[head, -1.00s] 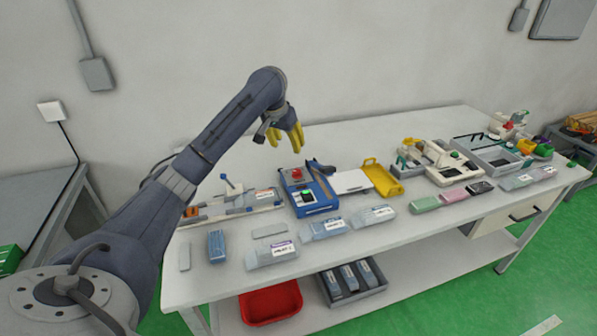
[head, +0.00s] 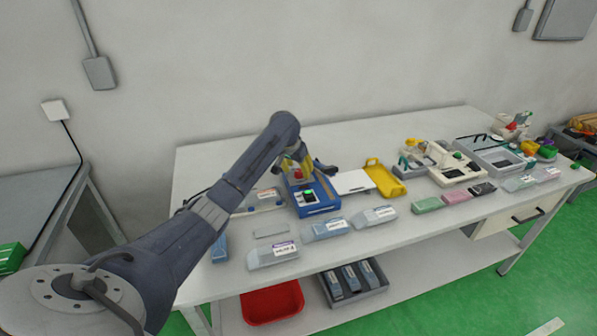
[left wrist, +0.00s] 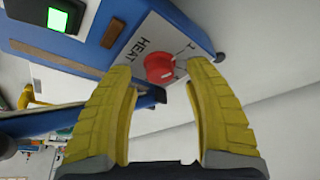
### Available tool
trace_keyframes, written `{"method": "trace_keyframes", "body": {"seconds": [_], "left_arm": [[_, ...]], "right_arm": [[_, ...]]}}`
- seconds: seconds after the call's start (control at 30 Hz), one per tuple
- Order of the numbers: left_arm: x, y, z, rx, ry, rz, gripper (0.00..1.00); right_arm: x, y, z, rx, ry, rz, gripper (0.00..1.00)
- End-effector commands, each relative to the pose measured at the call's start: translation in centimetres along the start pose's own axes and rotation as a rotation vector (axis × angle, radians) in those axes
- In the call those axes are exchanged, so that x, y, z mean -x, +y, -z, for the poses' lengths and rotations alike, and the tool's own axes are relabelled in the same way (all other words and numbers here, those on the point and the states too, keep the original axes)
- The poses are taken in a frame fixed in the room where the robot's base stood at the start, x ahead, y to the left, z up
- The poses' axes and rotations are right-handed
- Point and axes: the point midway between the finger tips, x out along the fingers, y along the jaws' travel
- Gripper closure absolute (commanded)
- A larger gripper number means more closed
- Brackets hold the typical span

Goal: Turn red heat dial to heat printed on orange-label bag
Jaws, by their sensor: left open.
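The red heat dial (left wrist: 158,67) sits on a pale panel marked "HEAT" on a blue machine (head: 313,208). In the left wrist view it lies between and just beyond the fingertips, with numerals beside it. My left gripper (head: 291,168) is over the back of that machine, its yellow fingers open and empty (left wrist: 160,78). I cannot tell whether a finger touches the dial. Several labelled bags lie along the bench front, among them a purple-label bag (head: 272,254) and two bluish bags (head: 325,229) (head: 374,217). I cannot make out which is orange-labelled, nor the printed heat. My right gripper is not in view.
A red bin (head: 272,302) is on the lower shelf.

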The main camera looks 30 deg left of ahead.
Motion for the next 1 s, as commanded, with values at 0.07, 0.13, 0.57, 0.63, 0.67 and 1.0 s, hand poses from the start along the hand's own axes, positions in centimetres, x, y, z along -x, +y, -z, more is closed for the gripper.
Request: {"method": "trace_keyframes", "body": {"seconds": [0.07, 0.13, 0.57, 0.63, 0.67, 1.0], "left_arm": [[-0.57, 0.01, -0.03, 0.000, -0.001, 0.001, 0.48], [-0.87, 0.01, -0.02, -0.001, -0.001, 0.001, 0.48], [-1.18, 0.00, -0.01, -0.001, 0.000, 0.001, 0.48], [-1.18, 0.00, -0.01, -0.001, 0.000, 0.001, 0.57], [-1.17, -0.01, -0.01, -0.001, 0.000, 0.001, 0.60], [-1.16, -0.01, -0.01, -0.001, 0.000, 0.001, 1.00]], "right_arm": [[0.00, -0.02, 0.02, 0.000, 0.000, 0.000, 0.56], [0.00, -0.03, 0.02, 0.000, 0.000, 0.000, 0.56], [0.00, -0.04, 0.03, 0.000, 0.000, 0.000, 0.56], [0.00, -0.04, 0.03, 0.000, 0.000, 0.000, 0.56], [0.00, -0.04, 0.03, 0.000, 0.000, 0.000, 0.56], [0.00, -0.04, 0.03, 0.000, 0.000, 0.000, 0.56]]}}
